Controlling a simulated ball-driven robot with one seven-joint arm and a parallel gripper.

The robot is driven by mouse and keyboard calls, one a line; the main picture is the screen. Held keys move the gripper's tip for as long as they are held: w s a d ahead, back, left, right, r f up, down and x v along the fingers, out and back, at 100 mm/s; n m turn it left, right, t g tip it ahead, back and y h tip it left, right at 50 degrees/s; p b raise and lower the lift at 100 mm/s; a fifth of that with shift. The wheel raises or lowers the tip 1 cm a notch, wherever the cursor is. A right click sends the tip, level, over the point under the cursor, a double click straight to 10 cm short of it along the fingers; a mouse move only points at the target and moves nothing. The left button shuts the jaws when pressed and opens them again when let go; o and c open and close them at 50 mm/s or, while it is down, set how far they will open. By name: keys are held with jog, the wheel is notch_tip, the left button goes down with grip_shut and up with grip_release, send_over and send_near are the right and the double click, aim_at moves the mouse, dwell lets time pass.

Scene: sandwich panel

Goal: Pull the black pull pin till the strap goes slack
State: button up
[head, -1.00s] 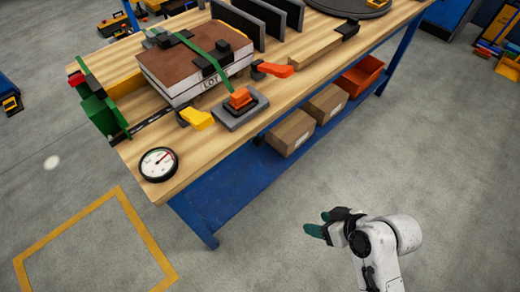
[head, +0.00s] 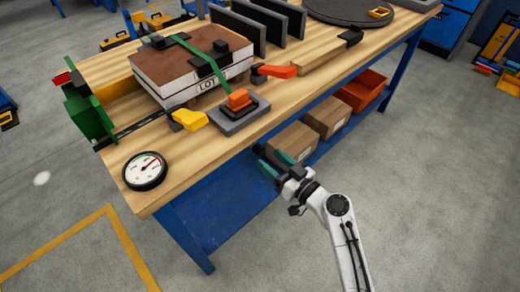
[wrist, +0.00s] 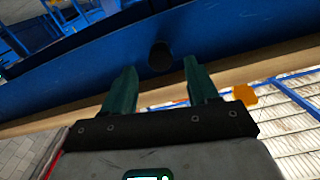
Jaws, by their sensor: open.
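A round black knob (wrist: 160,55) on the blue rail under the table edge looks like the pull pin. In the head view it seems to show as a small dark spot (head: 258,148) at the table's front edge, close to my fingertips. My gripper (head: 272,163) is open and empty. In the wrist view its two green fingers (wrist: 160,80) point at the knob, which lies between their lines and apparently beyond their tips. The green strap (head: 187,46) runs over the brown-topped panel (head: 158,65) and looks taut.
On the table (head: 165,192) are an orange knob on a grey base (head: 237,118), yellow (head: 190,119) and orange (head: 275,71) handles, and a dial gauge (head: 145,171). Cardboard boxes (head: 295,143) and an orange bin (head: 362,88) sit on the lower shelf. The floor in front is clear.

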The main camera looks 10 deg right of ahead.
aim_at(262, 153)
jog(key=shift+x, duration=2.75)
grip_shut()
